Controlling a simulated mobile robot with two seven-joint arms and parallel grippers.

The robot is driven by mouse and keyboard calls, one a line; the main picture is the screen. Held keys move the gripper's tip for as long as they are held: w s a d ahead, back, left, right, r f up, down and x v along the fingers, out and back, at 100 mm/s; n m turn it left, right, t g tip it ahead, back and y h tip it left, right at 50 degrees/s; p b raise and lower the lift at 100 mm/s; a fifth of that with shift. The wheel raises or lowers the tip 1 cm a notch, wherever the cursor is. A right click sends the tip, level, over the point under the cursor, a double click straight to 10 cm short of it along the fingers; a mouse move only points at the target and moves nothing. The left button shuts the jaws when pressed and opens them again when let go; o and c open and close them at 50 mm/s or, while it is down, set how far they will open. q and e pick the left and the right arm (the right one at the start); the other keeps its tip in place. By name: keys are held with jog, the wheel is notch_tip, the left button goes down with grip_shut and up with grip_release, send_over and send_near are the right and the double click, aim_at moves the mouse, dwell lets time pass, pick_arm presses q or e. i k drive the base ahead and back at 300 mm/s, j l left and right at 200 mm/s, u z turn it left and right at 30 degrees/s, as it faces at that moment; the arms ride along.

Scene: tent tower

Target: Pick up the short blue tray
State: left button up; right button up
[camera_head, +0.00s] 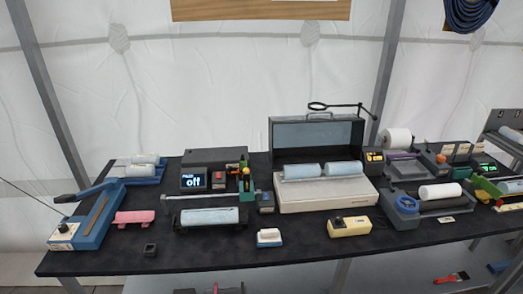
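A low blue tray (156,180) sits at the back left of the dark table, with two pale rolls (146,159) lying on or over it; it is the most likely short blue tray, but I cannot be sure. Neither of my grippers shows in the head view, and nothing is seen touching the tray.
A blue device with a raised lever (90,222) stands left of the tray, and a pink block (133,217) in front. Boxes and rolls crowd the right. The front left edge of the table (110,260) is mostly clear.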

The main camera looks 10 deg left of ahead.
aim_at(505, 266)
jog(key=z, duration=1.65)
jog(key=u, duration=0.35)
jog(key=i+l+u, duration=0.1)
jog(key=u, duration=0.3)
jog(key=l+u, duration=0.35)
jog(key=i+l+u, duration=0.1)
jog(key=l+u, duration=0.15)
jog(key=u, duration=0.15)
jog(key=l+u, duration=0.5)
jog(key=l, duration=1)
jog(key=k+l+u, duration=0.15)
jog(key=l, duration=0.7)
jog(key=k+l+u, duration=0.1)
jog(key=l, duration=0.3)
jog(key=k+l+u, duration=0.1)
jog(key=l, duration=0.35)
